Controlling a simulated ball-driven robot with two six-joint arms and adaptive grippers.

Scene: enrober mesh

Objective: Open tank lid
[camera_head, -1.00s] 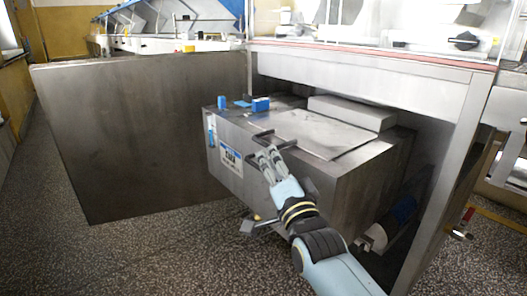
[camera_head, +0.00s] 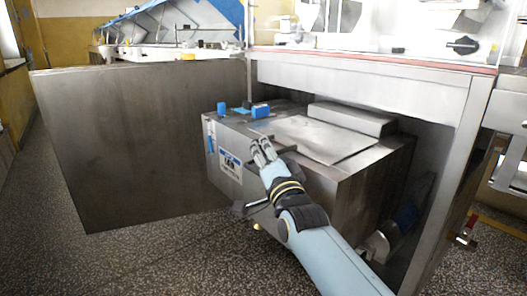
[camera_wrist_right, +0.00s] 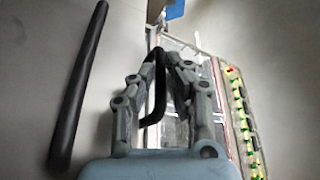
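The tank (camera_head: 347,190) is a steel box under the machine frame, with a flat lid panel (camera_head: 318,138) on its top. The lid lies flat and shut. A dark handle at the lid's front edge is partly hidden by my right gripper (camera_head: 261,145), which is over the tank's front top edge. In the right wrist view, the bent black handle (camera_wrist_right: 157,95) stands between the two spread fingers of this gripper (camera_wrist_right: 163,72); contact cannot be told. My left gripper is not in view.
A large steel door panel (camera_head: 140,145) stands open at the left. Blue fittings (camera_head: 259,111) sit on the tank's top. A raised steel box (camera_head: 352,117) lies behind the lid. The machine frame (camera_head: 365,85) overhangs the tank. Speckled floor (camera_head: 190,255) is clear in front.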

